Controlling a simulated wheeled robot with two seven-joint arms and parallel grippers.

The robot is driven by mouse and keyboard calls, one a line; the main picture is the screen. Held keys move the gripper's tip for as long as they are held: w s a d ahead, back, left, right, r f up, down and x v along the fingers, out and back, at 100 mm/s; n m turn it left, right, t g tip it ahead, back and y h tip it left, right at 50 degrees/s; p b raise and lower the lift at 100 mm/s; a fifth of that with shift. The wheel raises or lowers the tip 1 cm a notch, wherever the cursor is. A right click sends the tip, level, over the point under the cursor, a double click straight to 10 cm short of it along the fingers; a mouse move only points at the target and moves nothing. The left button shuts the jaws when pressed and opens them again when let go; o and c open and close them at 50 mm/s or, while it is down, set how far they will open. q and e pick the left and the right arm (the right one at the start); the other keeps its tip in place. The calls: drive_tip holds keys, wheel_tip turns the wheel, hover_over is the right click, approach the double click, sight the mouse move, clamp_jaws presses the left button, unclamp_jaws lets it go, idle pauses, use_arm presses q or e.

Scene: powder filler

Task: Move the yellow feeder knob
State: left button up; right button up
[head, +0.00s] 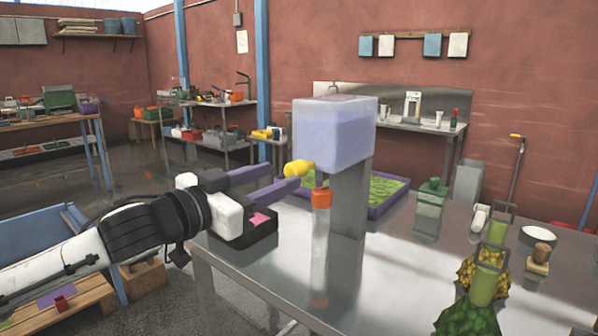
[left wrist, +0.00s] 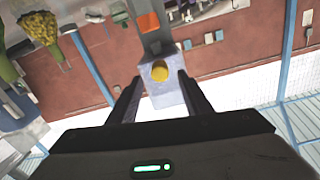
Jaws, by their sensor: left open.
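The powder feeder (head: 335,135) is a clear box with pale violet contents on a grey metal post. Its yellow knob (head: 299,168) sticks out of the lower left side. My left gripper (head: 283,177) is open, its two purple-looking fingers pointing at the knob from the left, with the tips close to it. In the left wrist view the yellow knob (left wrist: 159,71) lies ahead, between the lines of the two dark fingers (left wrist: 158,88). Whether a finger touches it I cannot tell. My right gripper is not in view.
A purple tray (head: 397,196) of green stuff lies behind. A green-topped bottle (head: 431,203) and green and yellow bags (head: 482,268) stand to the right.

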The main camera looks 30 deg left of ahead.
sight(289, 170)
use_arm(q)
drive_tip(key=shift+w+d+r, duration=0.1)
drive_tip(key=shift+w, duration=1.15)
drive_tip(key=shift+w+r+p, duration=0.1)
drive_tip(key=shift+w+p, duration=0.45)
drive_tip(key=shift+w+d+p, duration=0.1)
drive_tip(key=shift+w+p, duration=0.45)
drive_tip(key=shift+w, duration=0.3)
drive_tip(key=shift+w+p, duration=0.35)
drive_tip(key=shift+w, duration=0.6)
drive_tip(key=shift+w+d+f, duration=0.15)
drive_tip(key=shift+w+f, duration=0.05)
drive_tip(key=shift+f, duration=0.05)
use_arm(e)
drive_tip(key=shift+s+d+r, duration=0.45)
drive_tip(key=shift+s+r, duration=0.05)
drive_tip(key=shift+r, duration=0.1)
use_arm(q)
drive_tip(key=shift+c, duration=0.3)
drive_tip(key=c, duration=1.1)
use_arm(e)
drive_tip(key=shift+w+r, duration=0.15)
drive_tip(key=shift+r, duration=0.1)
